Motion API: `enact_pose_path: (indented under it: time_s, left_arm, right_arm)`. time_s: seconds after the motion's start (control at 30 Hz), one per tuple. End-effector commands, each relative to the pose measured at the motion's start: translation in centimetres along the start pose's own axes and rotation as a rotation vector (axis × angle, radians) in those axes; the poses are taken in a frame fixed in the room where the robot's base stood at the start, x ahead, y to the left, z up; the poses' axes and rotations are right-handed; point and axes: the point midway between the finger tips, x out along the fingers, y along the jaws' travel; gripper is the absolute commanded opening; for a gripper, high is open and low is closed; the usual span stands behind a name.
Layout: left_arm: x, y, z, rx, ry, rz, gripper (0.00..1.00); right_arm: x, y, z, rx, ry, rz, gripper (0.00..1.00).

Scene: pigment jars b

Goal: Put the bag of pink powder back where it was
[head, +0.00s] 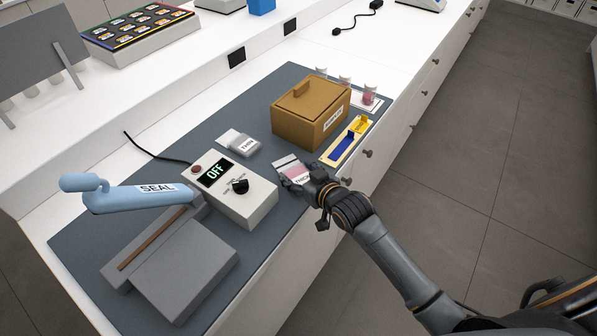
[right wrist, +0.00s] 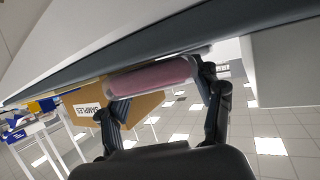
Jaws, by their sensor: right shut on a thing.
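The bag of pink powder (head: 292,170), a clear bag with a white label, is at the front edge of the dark mat, between the sealer's control box and the brown box. My right gripper (head: 314,187) is shut on its near end. In the right wrist view the pink bag (right wrist: 152,76) lies across between the two fingers (right wrist: 160,90). I cannot tell whether its underside touches the mat. My left gripper is not in view.
The brown lidded box (head: 305,110) stands just behind the bag, with a yellow tray (head: 345,143) holding a blue item beside it. The control box (head: 233,193) reads OFF; the blue SEAL handle (head: 140,197) is raised. Another bag (head: 239,143) lies on the mat (head: 200,150).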

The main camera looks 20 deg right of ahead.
Motion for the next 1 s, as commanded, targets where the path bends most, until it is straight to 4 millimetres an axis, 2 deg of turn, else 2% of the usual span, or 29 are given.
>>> enact_pose_path:
  time_s: [0.07, 0.1, 0.2, 0.67, 0.77, 1.0]
  left_arm:
    - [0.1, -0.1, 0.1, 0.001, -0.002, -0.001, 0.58]
    - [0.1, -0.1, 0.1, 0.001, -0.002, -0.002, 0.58]
    - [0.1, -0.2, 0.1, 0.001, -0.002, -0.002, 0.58]
    - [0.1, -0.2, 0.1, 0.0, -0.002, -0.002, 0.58]
    - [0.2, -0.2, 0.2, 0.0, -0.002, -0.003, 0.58]
    - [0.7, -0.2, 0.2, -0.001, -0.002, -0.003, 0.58]
  right_arm:
    - [0.1, 0.0, 0.3, 0.0, 0.0, 0.0, 0.28]
    - [0.1, 0.0, 0.3, 0.0, -0.001, 0.0, 0.67]
    - [0.1, 0.0, 0.3, 0.0, -0.001, 0.0, 0.88]
    - [-0.4, 0.0, 0.0, 0.0, 0.0, 0.0, 0.88]
    - [-1.6, 0.0, 0.1, 0.0, -0.001, 0.0, 0.88]
    - [-6.4, 0.0, 0.1, -0.001, -0.001, 0.0, 0.88]
